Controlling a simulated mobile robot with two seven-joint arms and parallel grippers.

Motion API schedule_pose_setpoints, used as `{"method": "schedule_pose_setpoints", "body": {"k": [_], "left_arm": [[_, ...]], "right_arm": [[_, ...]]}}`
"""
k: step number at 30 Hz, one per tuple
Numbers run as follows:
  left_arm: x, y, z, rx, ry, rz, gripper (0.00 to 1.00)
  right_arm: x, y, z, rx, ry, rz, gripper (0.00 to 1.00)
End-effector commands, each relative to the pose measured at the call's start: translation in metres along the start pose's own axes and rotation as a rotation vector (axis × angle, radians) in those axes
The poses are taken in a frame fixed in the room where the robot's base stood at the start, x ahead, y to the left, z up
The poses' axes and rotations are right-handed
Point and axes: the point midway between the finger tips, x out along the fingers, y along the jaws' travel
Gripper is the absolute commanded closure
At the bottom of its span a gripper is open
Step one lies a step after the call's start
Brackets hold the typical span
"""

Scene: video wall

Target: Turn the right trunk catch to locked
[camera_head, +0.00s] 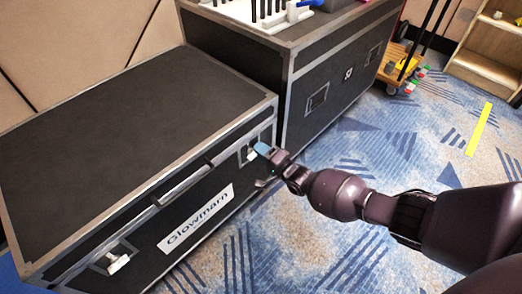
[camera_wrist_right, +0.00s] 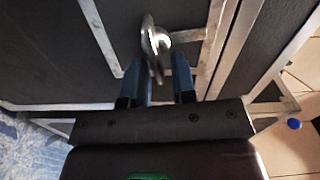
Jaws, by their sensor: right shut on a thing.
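The black trunk (camera_head: 105,120) with metal edges stands at the left, its lid down. My right gripper (camera_head: 260,150) is at the right trunk catch (camera_head: 251,155) on the front face, shut on it, and it mostly hides it. In the right wrist view the silver catch (camera_wrist_right: 154,40) sits between the blue fingertips (camera_wrist_right: 160,75), within a metal frame. The left trunk catch (camera_head: 118,262) is pale and sits on the front face near the lower left. My left gripper is not in view.
A second black case (camera_head: 335,75) stands behind, with several tools and a white holder on top. A wooden cart (camera_head: 398,68) and shelf (camera_head: 490,50) are at the upper right. Patterned blue carpet (camera_head: 400,150) is open in front. A white "Glowmarn" label (camera_head: 196,217) is on the trunk.

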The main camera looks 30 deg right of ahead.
Motion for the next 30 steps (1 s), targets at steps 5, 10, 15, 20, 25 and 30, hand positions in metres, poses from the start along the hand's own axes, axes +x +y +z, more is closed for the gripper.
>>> {"method": "schedule_pose_setpoints", "body": {"k": [5, 10, 15, 20, 25, 30], "left_arm": [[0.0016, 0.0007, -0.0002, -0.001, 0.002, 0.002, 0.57], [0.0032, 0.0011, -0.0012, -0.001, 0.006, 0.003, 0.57], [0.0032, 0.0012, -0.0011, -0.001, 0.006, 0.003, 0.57], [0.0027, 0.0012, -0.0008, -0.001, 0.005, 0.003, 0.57], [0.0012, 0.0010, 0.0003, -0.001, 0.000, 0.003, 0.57], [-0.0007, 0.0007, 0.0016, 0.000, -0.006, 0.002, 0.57]], "right_arm": [[-0.0013, 0.0036, 0.0019, 0.077, -0.003, 0.003, 0.99], [-0.0013, 0.0042, 0.0020, 0.120, -0.003, 0.002, 0.99], [-0.0012, 0.0045, 0.0022, 0.135, -0.003, 0.002, 0.99], [-0.0012, 0.0045, 0.0024, 0.136, -0.003, 0.002, 0.99], [-0.0012, 0.0045, 0.0026, 0.136, -0.003, 0.002, 0.99], [-0.0009, 0.0042, 0.0021, 0.135, -0.003, 0.002, 0.67]]}}
